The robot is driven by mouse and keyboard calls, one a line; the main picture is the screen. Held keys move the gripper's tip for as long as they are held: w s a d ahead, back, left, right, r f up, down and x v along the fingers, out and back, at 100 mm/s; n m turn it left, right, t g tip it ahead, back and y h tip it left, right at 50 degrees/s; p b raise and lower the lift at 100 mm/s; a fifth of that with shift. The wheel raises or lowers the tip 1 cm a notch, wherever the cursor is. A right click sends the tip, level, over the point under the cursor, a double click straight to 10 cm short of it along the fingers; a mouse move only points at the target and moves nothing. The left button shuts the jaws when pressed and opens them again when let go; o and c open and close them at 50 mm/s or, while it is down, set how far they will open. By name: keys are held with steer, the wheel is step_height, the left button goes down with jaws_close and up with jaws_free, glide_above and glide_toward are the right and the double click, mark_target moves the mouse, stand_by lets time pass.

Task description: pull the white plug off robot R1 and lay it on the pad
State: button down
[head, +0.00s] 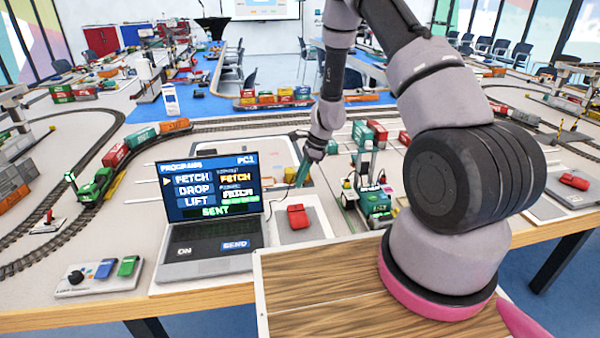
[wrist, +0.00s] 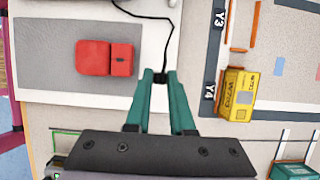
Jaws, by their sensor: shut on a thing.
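My gripper (head: 301,180) has teal fingers and hangs above the table, right of the laptop. In the wrist view its fingertips (wrist: 159,77) are closed on the small end of a black cable (wrist: 168,35). I take this end for the plug; it looks dark there, and its white body cannot be made out. A small green wheeled robot (head: 375,203) with a white post stands right of the gripper, apart from it; I cannot read R1 on it. A grey pad (head: 318,232) lies below the gripper with a red block (head: 298,217) on it; the pad also shows in the wrist view (wrist: 55,80).
A laptop (head: 211,210) shows a program list and "SENT". A control box (head: 98,277) stands to its left. A yellow container (wrist: 235,94) sits by marks Y3 and Y4. Model trains and rails fill the table behind.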

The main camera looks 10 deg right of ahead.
steer(key=shift+f, duration=2.4)
steer(key=shift+f, duration=0.55)
steer(key=c, duration=0.7)
jaws_free()
